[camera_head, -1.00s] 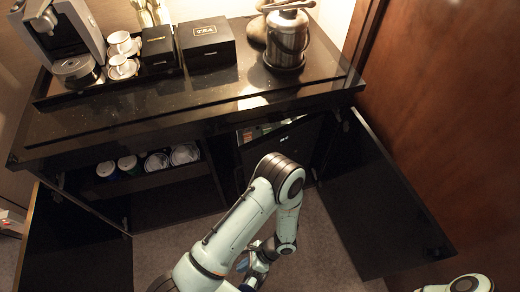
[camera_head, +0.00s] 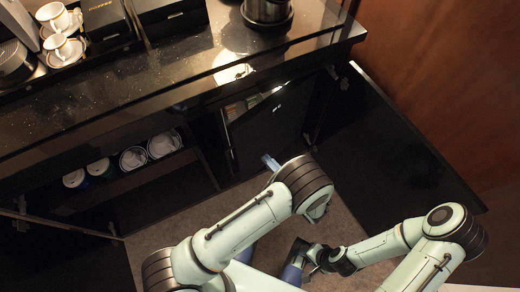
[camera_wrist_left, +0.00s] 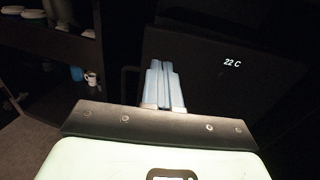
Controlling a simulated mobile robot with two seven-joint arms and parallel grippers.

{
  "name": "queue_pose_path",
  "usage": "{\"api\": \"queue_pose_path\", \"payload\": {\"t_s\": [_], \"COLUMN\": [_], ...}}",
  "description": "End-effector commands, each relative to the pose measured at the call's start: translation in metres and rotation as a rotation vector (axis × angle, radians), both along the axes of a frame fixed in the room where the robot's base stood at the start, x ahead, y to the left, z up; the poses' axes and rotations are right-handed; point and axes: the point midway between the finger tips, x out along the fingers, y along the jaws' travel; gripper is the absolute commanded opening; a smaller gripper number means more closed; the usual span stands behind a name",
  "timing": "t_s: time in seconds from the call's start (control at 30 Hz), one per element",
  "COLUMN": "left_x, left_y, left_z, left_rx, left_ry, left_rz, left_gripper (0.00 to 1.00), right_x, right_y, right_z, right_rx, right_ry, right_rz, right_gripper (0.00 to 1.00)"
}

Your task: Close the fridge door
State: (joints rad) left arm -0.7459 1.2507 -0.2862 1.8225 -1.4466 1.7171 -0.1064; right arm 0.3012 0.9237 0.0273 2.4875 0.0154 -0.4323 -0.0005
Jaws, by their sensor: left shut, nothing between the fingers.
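The black fridge door (camera_head: 275,130) stands slightly ajar inside the cabinet. A narrow strip of the fridge interior (camera_head: 240,105) shows above its top edge. In the left wrist view the dark door face (camera_wrist_left: 225,85) carries a white "22 C" display. My left gripper (camera_head: 270,162) is at the door's lower part, mostly hidden behind my arm. In the wrist view its pale blue fingers (camera_wrist_left: 161,66) are together and empty, in front of the door face. Contact cannot be told. My right gripper (camera_head: 295,268) is low in the head view, away from the door, its fingers unclear.
An open cabinet door (camera_head: 385,150) stands on the right, and another (camera_head: 60,255) on the left. The counter (camera_head: 180,80) overhangs the fridge. The left shelf (camera_head: 125,175) holds cans and cups. Carpet (camera_head: 165,232) shows clear in front.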

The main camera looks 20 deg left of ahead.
Motion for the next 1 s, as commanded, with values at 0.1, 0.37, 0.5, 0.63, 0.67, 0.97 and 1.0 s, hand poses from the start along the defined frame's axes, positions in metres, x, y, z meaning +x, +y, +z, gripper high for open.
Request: {"api": "queue_pose_path", "payload": {"t_s": [0.1, 0.37, 0.5, 0.63, 0.67, 0.97, 1.0], "left_x": [0.010, 0.035, 0.046, 0.053, 0.053, 0.056, 0.056], "left_y": [0.023, 0.073, 0.094, 0.106, 0.108, 0.113, 0.113], "left_z": [0.000, 0.000, 0.000, 0.000, 0.000, 0.000, 0.000], "left_rx": [0.000, -0.001, -0.001, -0.002, -0.002, -0.002, -0.002], "left_ry": [0.001, 0.000, 0.000, 0.000, 0.001, 0.001, 0.001], "left_rz": [0.008, 0.008, 0.006, 0.005, 0.005, 0.003, 0.003], "left_gripper": [0.00, 0.00, 0.00, 0.00, 0.00, 0.00, 0.00], "right_x": [0.000, 0.000, 0.001, 0.001, 0.001, 0.001, 0.001], "right_y": [0.000, 0.000, 0.000, 0.000, 0.000, 0.000, 0.000], "right_z": [0.000, -0.001, -0.002, -0.002, -0.002, -0.002, -0.002], "right_rx": [0.000, 0.000, -0.001, 0.000, 0.000, 0.000, 0.000], "right_ry": [0.000, -0.001, -0.002, -0.003, -0.003, -0.003, -0.003], "right_rz": [0.000, 0.000, -0.001, -0.001, -0.001, -0.001, -0.001], "right_gripper": [0.39, 0.39, 0.39, 0.39, 0.39, 0.39, 0.39]}}
